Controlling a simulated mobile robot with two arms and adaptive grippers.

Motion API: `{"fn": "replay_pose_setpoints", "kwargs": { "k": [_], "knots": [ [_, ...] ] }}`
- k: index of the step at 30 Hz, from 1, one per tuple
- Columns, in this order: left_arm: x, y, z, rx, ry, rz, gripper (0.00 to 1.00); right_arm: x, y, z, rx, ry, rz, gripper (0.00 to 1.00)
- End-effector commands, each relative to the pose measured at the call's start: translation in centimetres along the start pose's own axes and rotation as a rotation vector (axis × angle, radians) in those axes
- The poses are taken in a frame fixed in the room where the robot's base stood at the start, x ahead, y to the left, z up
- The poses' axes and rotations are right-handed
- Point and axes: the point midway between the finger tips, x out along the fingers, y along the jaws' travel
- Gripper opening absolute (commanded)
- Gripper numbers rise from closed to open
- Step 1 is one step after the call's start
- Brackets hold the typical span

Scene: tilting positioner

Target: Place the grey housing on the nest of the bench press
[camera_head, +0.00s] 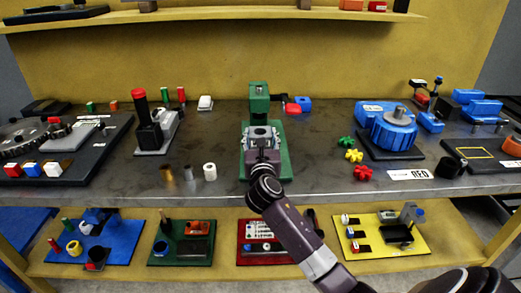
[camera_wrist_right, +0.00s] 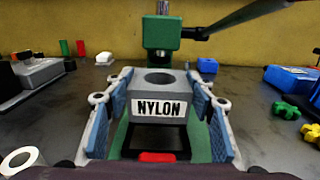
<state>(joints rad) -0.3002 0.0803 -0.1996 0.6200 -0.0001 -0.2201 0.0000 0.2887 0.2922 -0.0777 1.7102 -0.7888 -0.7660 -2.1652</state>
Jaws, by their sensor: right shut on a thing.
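The grey housing (camera_wrist_right: 178,78) has a round bore in its top and a white label reading NYLON. My right gripper (camera_wrist_right: 158,112) is shut on it, with a blue-padded finger on each side. In the head view the right gripper (camera_head: 261,142) is over the base of the green bench press (camera_head: 259,104). The housing is upright, in front of and below the press head (camera_wrist_right: 162,33). The nest is hidden by the housing and gripper, and I cannot tell whether the housing touches it. My left gripper is not in view.
A press lever (camera_wrist_right: 245,15) reaches up to the right in the wrist view. Three small cylinders (camera_head: 188,173) stand left of the press. Green, yellow and red star-shaped knobs (camera_head: 354,155) and a blue round device (camera_head: 393,130) are to the right. A shelf (camera_head: 215,14) runs above.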

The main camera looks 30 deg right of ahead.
Motion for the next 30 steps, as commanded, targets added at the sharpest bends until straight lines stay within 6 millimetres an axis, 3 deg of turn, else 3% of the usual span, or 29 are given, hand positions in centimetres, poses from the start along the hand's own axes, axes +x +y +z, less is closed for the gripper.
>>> {"fn": "replay_pose_setpoints", "kwargs": {
  "k": [2,12,24,25,30],
  "knots": [
    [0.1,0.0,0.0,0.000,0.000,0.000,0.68,0.1,0.0,0.1,0.001,-0.009,0.000,0.00],
    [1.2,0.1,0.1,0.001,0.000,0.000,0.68,0.0,0.0,-3.9,0.001,-0.008,0.001,0.00],
    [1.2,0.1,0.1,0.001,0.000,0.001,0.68,0.0,0.0,-4.2,-0.001,-0.008,0.001,0.00],
    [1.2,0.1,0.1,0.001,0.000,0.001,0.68,0.0,0.0,-4.7,-0.001,0.001,0.000,0.53],
    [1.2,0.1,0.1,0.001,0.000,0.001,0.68,0.0,0.0,-4.7,-0.001,0.001,0.000,0.68]
  ]
}}
